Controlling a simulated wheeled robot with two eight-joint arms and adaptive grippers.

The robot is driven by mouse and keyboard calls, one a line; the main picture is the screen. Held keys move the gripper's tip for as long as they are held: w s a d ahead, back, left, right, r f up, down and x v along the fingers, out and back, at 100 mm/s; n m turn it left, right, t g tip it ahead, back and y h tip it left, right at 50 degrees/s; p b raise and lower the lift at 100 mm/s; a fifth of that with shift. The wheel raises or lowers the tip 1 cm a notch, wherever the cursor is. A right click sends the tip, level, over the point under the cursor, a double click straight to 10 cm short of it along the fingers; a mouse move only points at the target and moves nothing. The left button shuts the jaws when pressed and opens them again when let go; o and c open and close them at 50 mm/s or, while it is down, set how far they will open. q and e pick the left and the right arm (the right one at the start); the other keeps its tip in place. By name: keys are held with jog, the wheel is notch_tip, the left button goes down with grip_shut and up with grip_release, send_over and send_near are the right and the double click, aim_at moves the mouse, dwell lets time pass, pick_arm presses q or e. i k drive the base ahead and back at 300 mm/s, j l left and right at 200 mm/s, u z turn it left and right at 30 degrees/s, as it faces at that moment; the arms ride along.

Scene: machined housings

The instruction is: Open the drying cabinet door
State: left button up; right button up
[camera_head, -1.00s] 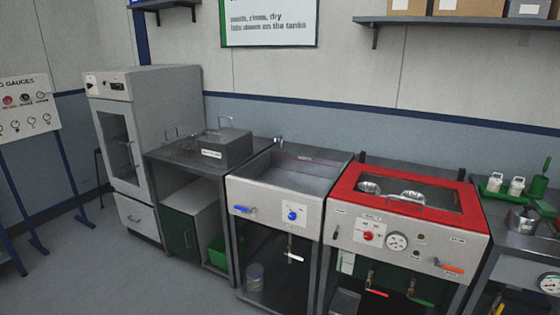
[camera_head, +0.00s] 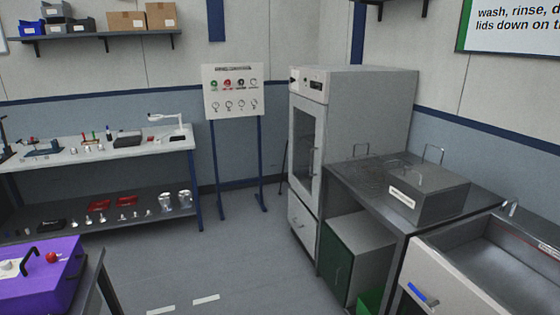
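The drying cabinet (camera_head: 365,110) is a tall grey cabinet against the back wall, right of centre. Its windowed door (camera_head: 305,155) faces left and looks shut. A vertical handle (camera_head: 314,162) runs along the door's right side. Below the door is a drawer front (camera_head: 301,219) with its own small handle. A control panel (camera_head: 308,83) sits above the door. Neither of my grippers is in view.
Right of the cabinet stands a metal table (camera_head: 345,178) with a grey lidded box (camera_head: 430,190), then a sink (camera_head: 490,255). A gauge board (camera_head: 233,92) stands left of it. A workbench (camera_head: 60,160) and purple unit (camera_head: 45,270) are further left. Open floor (camera_head: 225,265) lies before the cabinet.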

aim_at(318, 110)
jog(key=i+u, duration=0.5)
jog(key=i, duration=0.55)
jog(key=i+z, duration=0.45)
jog(key=i+j+z, duration=0.1)
jog(key=i+z, duration=0.2)
jog(key=z, duration=0.15)
jog(key=i+j+z, duration=0.25)
jog(key=z, duration=0.2)
jog(key=i, duration=0.05)
